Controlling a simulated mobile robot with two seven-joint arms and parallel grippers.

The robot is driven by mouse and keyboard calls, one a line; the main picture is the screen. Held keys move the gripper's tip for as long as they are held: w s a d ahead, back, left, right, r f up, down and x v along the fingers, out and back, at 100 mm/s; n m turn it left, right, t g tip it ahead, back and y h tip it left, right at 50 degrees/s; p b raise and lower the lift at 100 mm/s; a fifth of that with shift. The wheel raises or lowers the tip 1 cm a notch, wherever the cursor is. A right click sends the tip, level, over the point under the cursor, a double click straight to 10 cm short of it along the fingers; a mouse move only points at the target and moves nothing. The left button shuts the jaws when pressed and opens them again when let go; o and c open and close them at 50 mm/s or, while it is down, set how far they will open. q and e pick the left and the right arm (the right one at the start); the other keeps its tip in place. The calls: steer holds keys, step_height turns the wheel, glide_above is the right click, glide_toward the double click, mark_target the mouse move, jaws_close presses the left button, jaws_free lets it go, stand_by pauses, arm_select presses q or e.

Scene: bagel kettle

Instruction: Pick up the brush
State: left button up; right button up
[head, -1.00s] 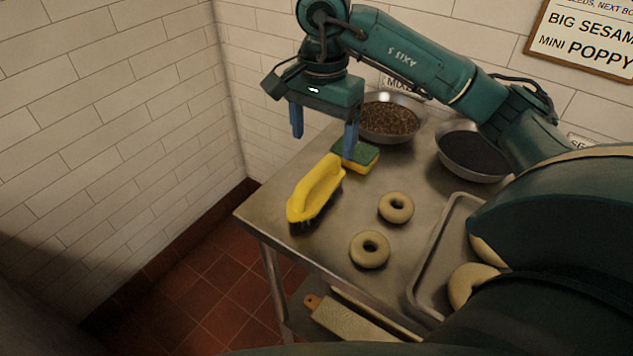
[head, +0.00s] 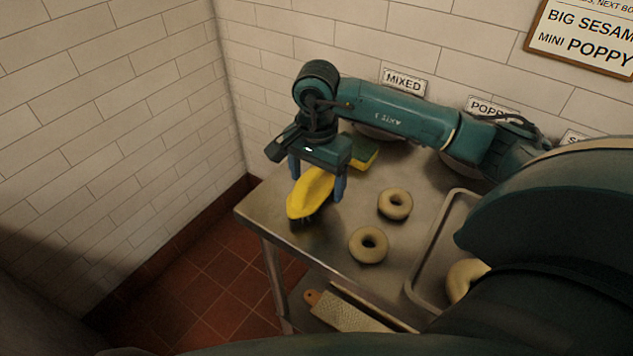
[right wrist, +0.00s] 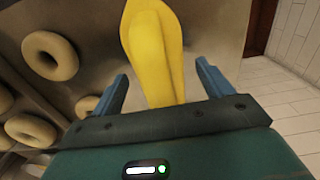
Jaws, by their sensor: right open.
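The yellow brush (head: 309,195) lies on the metal table near its left corner, dark bristles facing down. My right gripper (head: 317,190) is open, with one blue finger on each side of the brush's yellow handle. In the right wrist view the brush (right wrist: 153,45) runs up between the two spread fingers of the gripper (right wrist: 162,85), with gaps on both sides. The far end of the brush is hidden under the gripper body in the head view. My left gripper is not in view.
Two bagels (head: 395,204) (head: 369,245) lie right of the brush on the table (head: 330,245). A tray (head: 433,243) with a bagel is at right. Tiled walls stand behind and left.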

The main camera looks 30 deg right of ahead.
steer(key=c, duration=1.1)
steer(key=shift+r, duration=0.1)
steer(key=shift+c, duration=0.2)
step_height(320, 180, up, 10)
